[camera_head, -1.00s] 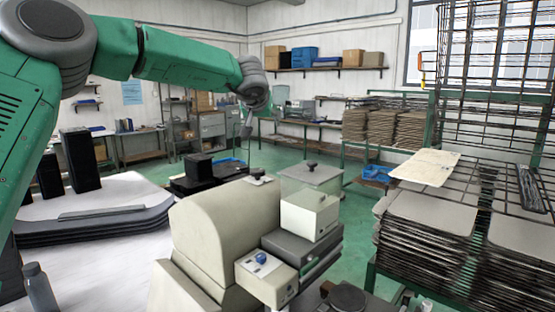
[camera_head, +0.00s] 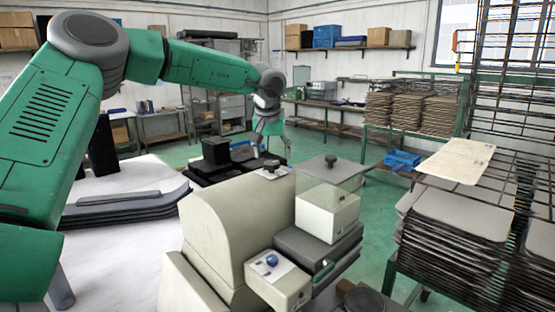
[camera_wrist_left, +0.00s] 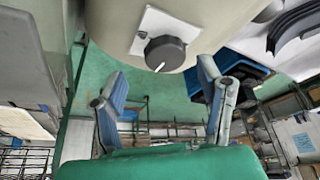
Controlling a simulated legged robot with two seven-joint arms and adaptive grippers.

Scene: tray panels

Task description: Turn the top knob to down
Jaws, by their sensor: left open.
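The top knob (camera_head: 271,168) is a dark round knob on a pale plate on top of the beige machine (camera_head: 235,215). In the left wrist view the knob (camera_wrist_left: 165,54) is large and dark grey on a white square plate, with a white mark at its edge toward the bottom of the picture. My left gripper (camera_head: 271,145) is beyond the knob in the head view. In the left wrist view its two blue-grey fingers (camera_wrist_left: 163,80) are spread wide, with the knob above and between them, apart from it. My right gripper is not in view.
A blue knob (camera_head: 272,260) sits on the machine's front box. Stacked trays on racks (camera_head: 455,225) stand at the right. Black boxes (camera_head: 216,152) are behind the machine.

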